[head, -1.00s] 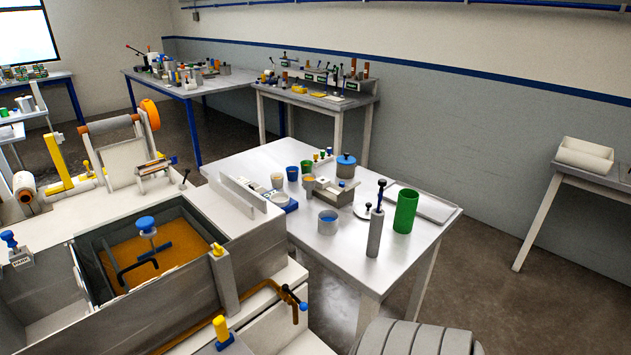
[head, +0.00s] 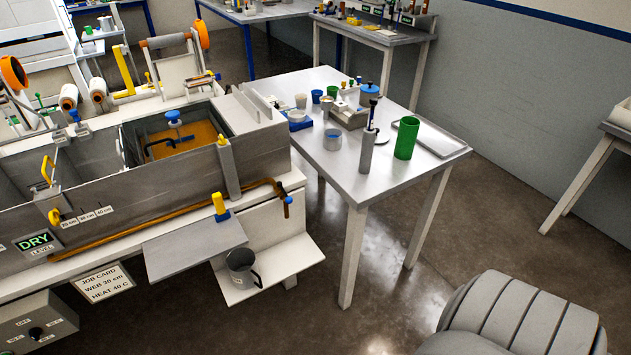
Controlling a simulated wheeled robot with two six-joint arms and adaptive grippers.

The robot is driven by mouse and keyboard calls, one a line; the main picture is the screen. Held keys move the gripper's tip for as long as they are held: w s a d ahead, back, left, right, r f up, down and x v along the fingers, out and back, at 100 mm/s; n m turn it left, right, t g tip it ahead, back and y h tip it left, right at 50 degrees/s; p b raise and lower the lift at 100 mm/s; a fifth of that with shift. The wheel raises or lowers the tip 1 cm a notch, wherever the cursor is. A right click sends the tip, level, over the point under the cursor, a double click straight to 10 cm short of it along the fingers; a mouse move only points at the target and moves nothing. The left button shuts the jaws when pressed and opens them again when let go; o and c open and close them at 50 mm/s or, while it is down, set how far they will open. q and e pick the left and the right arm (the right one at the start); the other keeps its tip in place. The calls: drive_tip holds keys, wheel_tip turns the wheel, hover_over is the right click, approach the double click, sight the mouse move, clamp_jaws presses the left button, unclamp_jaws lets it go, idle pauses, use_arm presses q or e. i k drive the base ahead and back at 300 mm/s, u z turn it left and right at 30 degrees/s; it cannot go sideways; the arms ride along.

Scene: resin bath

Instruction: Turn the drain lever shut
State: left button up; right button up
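The resin bath (head: 120,190) is a grey metal tank at the left, with amber liquid (head: 190,137) in its open right part. A copper-coloured pipe (head: 130,234) runs along its front. At the pipe's right end is a small fitting with a blue handle (head: 287,199) hanging down. A yellow grip on a blue base (head: 220,207) stands in front of the pipe, above a grey plate. No label shows which of these is the drain lever, and I cannot tell its setting. Neither of my grippers is in view.
A grey mug (head: 242,268) sits on a low white shelf (head: 290,258) below the pipe end. A sign reads DRY (head: 38,241), and a job card (head: 103,282) hangs below. A side table (head: 400,170) holds cups and a green cylinder (head: 407,138). Open floor (head: 390,290) lies in front.

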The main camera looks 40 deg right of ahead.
sight(289, 200)
drive_tip(key=z, duration=1.45)
drive_tip(key=i, duration=0.1)
drive_tip(key=z, duration=0.05)
